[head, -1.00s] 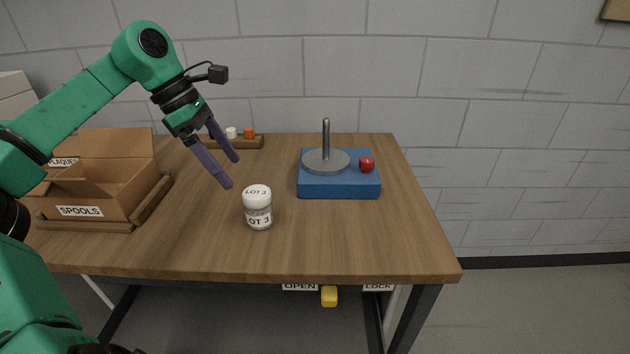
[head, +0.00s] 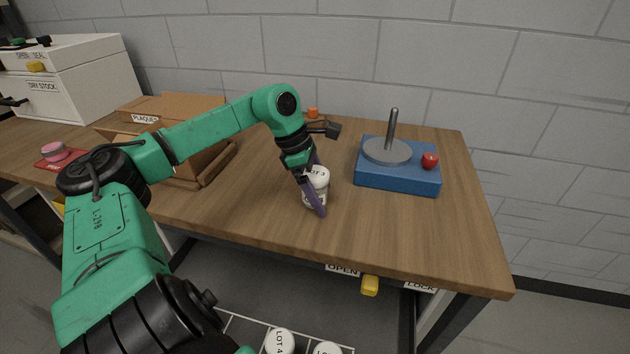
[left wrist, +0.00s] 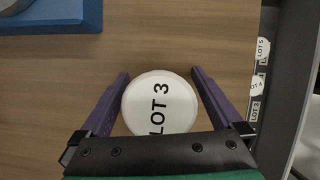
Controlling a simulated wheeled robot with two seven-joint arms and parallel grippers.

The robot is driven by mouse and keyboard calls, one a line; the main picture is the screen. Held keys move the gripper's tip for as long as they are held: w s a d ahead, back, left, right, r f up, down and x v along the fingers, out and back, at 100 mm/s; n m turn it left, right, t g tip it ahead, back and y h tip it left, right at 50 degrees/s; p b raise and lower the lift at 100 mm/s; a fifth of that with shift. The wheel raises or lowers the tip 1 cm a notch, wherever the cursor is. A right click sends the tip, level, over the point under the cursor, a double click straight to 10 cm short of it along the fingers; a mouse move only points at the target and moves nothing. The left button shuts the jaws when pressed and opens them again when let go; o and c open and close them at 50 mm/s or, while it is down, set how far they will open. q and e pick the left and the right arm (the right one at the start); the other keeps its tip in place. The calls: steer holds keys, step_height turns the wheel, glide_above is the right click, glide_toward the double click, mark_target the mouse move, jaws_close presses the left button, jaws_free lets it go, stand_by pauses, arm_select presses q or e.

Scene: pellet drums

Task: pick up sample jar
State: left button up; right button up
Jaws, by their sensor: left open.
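The sample jar (head: 321,182) is white-lidded and stands upright on the wooden table. My left gripper (head: 317,188) is open at the jar, with one purple finger in front of it and hiding part of its side. In the left wrist view the jar's round lid (left wrist: 160,103), marked LOT 3, sits between the two open fingers (left wrist: 160,74). The fingers are on either side of the lid and do not look closed on it. My right gripper is not in view.
A blue base (head: 398,180) with a grey disc, upright rod and red knob stands right of the jar. A cardboard box (head: 190,110) is at the left behind my arm. More lidded jars (head: 279,341) sit below the table's front edge.

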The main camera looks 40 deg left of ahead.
arm_select(q)
steer(key=c, duration=1.5)
